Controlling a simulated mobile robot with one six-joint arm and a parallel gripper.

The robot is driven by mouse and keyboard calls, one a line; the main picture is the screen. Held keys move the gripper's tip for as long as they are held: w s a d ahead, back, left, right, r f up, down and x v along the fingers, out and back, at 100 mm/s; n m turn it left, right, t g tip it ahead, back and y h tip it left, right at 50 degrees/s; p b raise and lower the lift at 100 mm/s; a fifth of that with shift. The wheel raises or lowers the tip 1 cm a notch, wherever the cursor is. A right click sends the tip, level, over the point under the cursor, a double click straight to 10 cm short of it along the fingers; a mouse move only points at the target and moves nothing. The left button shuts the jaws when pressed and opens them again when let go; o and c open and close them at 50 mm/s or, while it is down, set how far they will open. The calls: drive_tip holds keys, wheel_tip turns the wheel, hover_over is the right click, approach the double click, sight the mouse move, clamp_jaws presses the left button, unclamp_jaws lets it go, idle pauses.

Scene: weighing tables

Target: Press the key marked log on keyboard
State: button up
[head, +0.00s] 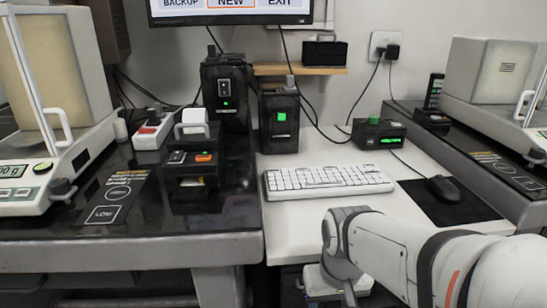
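The white keyboard (325,181) lies flat on the white middle table. Its key legends are too small to read, so I cannot pick out the key marked log. My arm reaches in from the lower right, and its wrist bends down in front of the table's front edge. The end of my arm, with my gripper (338,285), is at the bottom edge of the head view, nearer to me than the keyboard and lower in the picture. Its fingertips do not show, so I cannot see whether it is open or shut. Nothing touches the keyboard.
A black mouse (443,188) on a dark mat (450,203) lies right of the keyboard. Behind it stand a green-lit black box (379,134) and a black device (279,118). A small printer (192,160) is at left. Balances flank both sides. A monitor (230,10) hangs above.

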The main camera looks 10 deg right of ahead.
clamp_jaws()
idle(0.3)
idle(1.2)
